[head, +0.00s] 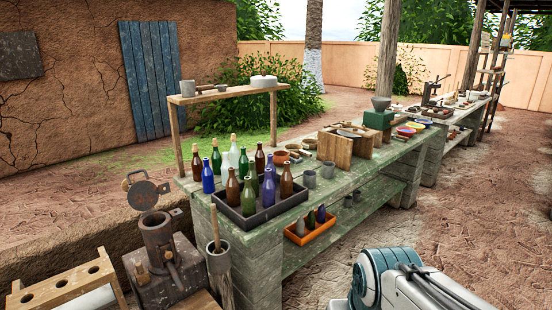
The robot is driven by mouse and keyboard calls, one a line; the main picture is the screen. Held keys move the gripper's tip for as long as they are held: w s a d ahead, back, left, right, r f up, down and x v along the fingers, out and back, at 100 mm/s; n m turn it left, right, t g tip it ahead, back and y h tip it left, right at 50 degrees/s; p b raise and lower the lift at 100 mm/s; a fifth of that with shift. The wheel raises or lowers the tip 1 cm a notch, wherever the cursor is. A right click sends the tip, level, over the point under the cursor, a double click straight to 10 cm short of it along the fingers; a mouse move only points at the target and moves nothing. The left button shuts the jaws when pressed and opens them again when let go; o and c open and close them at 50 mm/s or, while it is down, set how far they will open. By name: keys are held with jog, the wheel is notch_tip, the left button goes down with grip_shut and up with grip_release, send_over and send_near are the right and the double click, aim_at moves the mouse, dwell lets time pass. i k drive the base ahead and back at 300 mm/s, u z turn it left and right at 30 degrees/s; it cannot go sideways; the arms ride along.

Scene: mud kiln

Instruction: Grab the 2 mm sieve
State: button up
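I cannot make out which thing is the 2 mm sieve. Several small round, shallow things lie on the long green bench (262,232), too small to tell apart. Among them are reddish-brown round pieces (281,157) behind the bottles and coloured dishes (405,131) farther along. Two pale round things (263,81) sit on the raised wooden shelf (226,94). My gripper is not in view; only a white and teal part of my own body shows at the bottom right.
A dark tray (262,221) of bottles stands at the bench's near end. An orange tray (311,232) sits on the lower shelf. A metal device (160,240) and a wooden rack (62,290) stand at front left. The paved ground right of the bench is clear.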

aim_at(313, 146)
jog(key=z, duration=0.1)
jog(key=i, duration=1.75)
jog(key=z, duration=0.1)
